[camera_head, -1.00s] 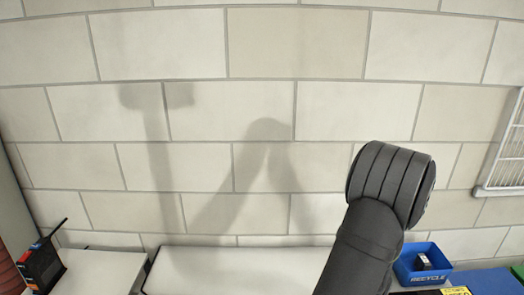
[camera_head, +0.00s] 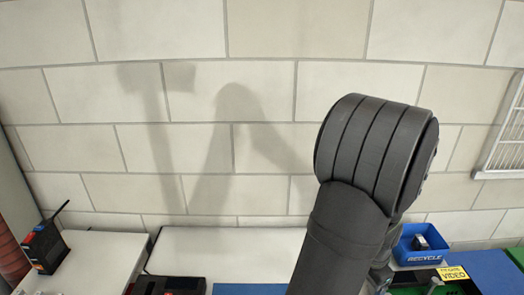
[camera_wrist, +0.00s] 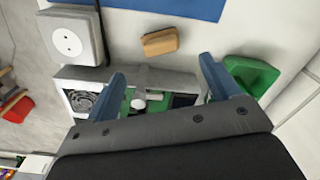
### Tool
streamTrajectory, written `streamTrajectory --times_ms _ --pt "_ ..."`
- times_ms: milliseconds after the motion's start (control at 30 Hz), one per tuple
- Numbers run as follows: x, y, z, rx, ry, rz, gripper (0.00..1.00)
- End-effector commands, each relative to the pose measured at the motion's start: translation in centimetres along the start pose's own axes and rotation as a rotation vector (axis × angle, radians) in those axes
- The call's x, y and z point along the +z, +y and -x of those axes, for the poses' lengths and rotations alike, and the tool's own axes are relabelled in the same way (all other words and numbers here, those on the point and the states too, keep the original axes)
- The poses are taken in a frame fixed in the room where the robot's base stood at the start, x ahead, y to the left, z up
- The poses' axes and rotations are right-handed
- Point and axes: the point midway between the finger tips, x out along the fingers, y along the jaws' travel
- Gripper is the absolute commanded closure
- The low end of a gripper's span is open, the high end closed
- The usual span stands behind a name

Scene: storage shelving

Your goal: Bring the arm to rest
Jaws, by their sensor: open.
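My gripper (camera_wrist: 162,72) shows in the wrist view with its two blue fingers spread apart and nothing between them. Beyond the fingers is a grey open case (camera_wrist: 150,76) with a fan and a green board; I cannot tell the distance to it. My dark arm (camera_head: 372,155) rises from the lower right of the head view with its elbow bent in front of the wall. The gripper itself is hidden in the head view.
In the head view, a blue RECYCLE bin (camera_head: 424,256) stands right of the arm and a black device (camera_head: 42,249) at far left. The wrist view shows a brown block (camera_wrist: 159,41), a green container (camera_wrist: 250,75) and a white box (camera_wrist: 72,40).

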Motion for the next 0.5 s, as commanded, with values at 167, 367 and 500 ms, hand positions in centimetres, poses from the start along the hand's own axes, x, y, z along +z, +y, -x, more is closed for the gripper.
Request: streamTrajectory --times_ms 167,367,500 --pt "0.1 0.1 -1.6 0.003 -0.005 0.000 0.19" --pt "0.1 0.0 -4.7 0.002 -0.004 0.000 0.19" --pt "0.1 0.0 -6.9 0.002 -0.004 0.000 0.19"
